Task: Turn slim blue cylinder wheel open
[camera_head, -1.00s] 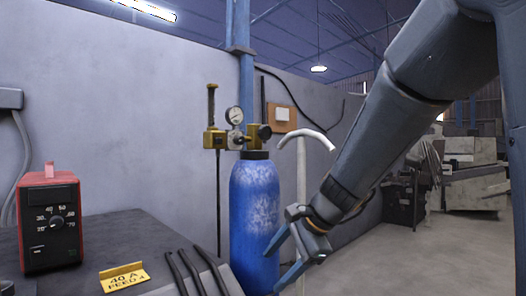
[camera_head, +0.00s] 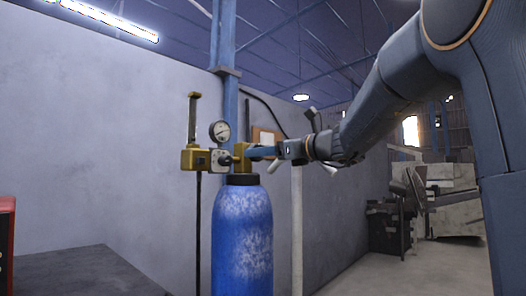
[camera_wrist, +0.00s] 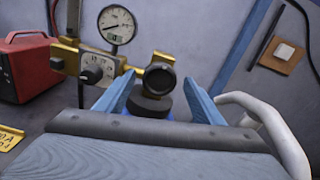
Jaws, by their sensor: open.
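The slim blue cylinder (camera_head: 242,240) stands upright by the wall, its paint worn pale in patches. Its dark round valve wheel (camera_wrist: 159,78) shows in the wrist view between the two blue fingers of my gripper (camera_wrist: 160,92). In the head view my gripper (camera_head: 258,152) reaches in from the right at the height of the brass valve, and its fingers hide the wheel there. The fingers are open, one on each side of the wheel; gaps show, so I see no clear contact. The blue body is almost wholly hidden in the wrist view.
A pressure gauge (camera_head: 220,131) and brass regulator (camera_head: 196,160) sit just left of the valve. A white bent pipe (camera_wrist: 262,115) rises close to my right finger. A red box (camera_wrist: 30,70) stands at the left. A grey wall is behind.

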